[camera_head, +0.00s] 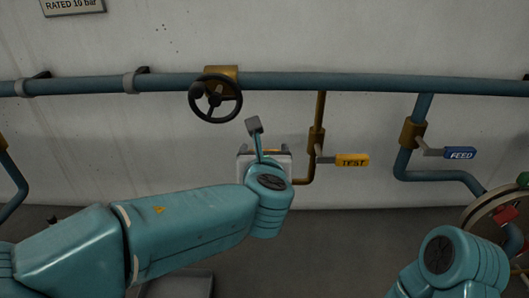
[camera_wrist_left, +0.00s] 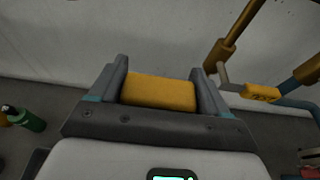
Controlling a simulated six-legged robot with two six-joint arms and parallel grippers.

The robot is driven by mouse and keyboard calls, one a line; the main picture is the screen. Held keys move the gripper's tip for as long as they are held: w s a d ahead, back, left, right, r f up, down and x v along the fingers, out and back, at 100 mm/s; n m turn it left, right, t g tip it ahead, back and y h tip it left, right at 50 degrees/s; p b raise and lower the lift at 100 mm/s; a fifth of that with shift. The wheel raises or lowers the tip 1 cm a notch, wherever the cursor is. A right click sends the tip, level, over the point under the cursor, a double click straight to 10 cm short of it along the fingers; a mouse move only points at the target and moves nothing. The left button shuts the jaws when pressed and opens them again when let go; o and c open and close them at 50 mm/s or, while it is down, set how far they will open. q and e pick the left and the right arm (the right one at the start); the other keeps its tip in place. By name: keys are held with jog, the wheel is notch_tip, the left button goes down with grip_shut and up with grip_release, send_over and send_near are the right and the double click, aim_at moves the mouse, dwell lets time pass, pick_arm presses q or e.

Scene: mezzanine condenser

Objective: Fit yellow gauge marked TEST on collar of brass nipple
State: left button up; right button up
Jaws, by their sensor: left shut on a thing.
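My left gripper (camera_head: 266,156) is in front of the wall below the handwheel, partly hidden by my own wrist. In the left wrist view, its two fingers (camera_wrist_left: 161,88) are shut on a yellow block-like thing (camera_wrist_left: 160,93), perhaps the gauge; no marking on it is readable. A bit of yellow (camera_head: 272,151) shows at the gripper in the head view. The word TEST shows on a yellow lever handle (camera_head: 352,160) on a brass valve (camera_head: 316,140). A brass pipe (camera_head: 304,181) bends left from below that valve and goes behind my gripper. I cannot make out the nipple's collar.
A blue pipe (camera_head: 330,82) with a black handwheel (camera_head: 215,98) runs along the wall. A blue FEED lever (camera_head: 459,153) is at the right. Red parts and a round frame (camera_head: 486,206) stand at the far right. A green bottle (camera_wrist_left: 28,119) is at left in the wrist view.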

pick_arm(q)
jog(key=shift+f, duration=0.15)
jog(key=shift+f+b, duration=0.4)
jog(key=shift+b, duration=0.15)
jog(key=shift+f+b, duration=1.7)
jog(key=shift+f, duration=0.1)
jog(key=o, duration=1.6)
jog(key=shift+o, duration=0.2)
jog(key=shift+s+r, duration=0.15)
jog(key=shift+s, duration=0.2)
jog(key=b+v, duration=0.1)
jog(key=v, duration=1.4)
jog(key=shift+s+b, duration=0.3)
jog(key=shift+b, duration=0.05)
jog(key=shift+r, duration=0.1)
